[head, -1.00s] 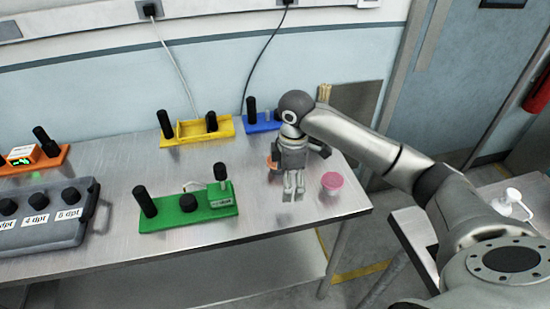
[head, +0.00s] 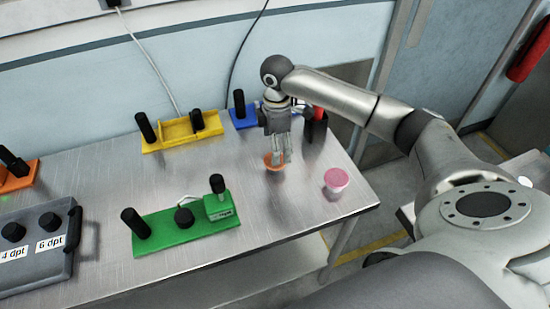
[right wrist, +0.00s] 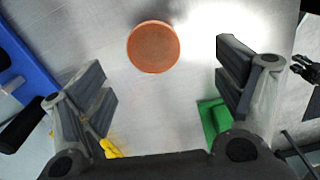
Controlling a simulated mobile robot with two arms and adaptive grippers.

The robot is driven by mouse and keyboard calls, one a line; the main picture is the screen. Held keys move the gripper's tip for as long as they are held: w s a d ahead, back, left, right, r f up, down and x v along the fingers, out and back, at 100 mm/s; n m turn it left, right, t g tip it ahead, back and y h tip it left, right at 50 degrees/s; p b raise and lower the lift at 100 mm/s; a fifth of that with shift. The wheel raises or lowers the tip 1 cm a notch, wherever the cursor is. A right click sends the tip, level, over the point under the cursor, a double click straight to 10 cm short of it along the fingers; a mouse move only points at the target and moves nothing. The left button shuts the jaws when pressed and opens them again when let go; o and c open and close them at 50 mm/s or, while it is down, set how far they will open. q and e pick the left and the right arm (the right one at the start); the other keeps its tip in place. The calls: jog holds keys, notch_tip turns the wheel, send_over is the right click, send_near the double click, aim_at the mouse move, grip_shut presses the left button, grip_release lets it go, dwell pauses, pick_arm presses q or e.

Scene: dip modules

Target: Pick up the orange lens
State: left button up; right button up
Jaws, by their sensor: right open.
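The orange lens (head: 273,165) is a small round disc on the metal table, partly hidden by my right gripper (head: 279,158) in the head view. In the right wrist view the whole orange disc (right wrist: 153,46) shows flat on the table. My right gripper (right wrist: 168,80) is open and points down, with empty space between its fingers. The lens appears beyond the fingertips, roughly between them but a little left of centre. I cannot tell the exact height above it.
A pink-topped cup (head: 336,180) stands right of the lens. The green module (head: 165,236) is left of it, with yellow (head: 180,138) and blue (head: 244,121) modules behind. A red and black item (head: 317,125) stands near the back right. A grey case (head: 30,262) is far left.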

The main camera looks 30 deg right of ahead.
aim_at(268, 158)
jog(key=shift+w+f, duration=0.1)
jog(key=shift+f, duration=0.2)
jog(key=f, duration=0.1)
jog(key=f+p, duration=0.1)
jog(key=f, duration=0.1)
jog(key=f+p, duration=0.1)
jog(key=shift+w+f, duration=0.25)
jog(key=shift+w, duration=0.1)
jog(key=shift+f, duration=0.3)
jog(key=shift+c, duration=1.5)
pick_arm(q)
jog(key=shift+w+r, duration=0.3)
jog(key=shift+r, duration=0.25)
jog(key=shift+w+r, duration=0.25)
jog(key=shift+r, duration=0.25)
pick_arm(e)
jog(key=c, duration=0.6)
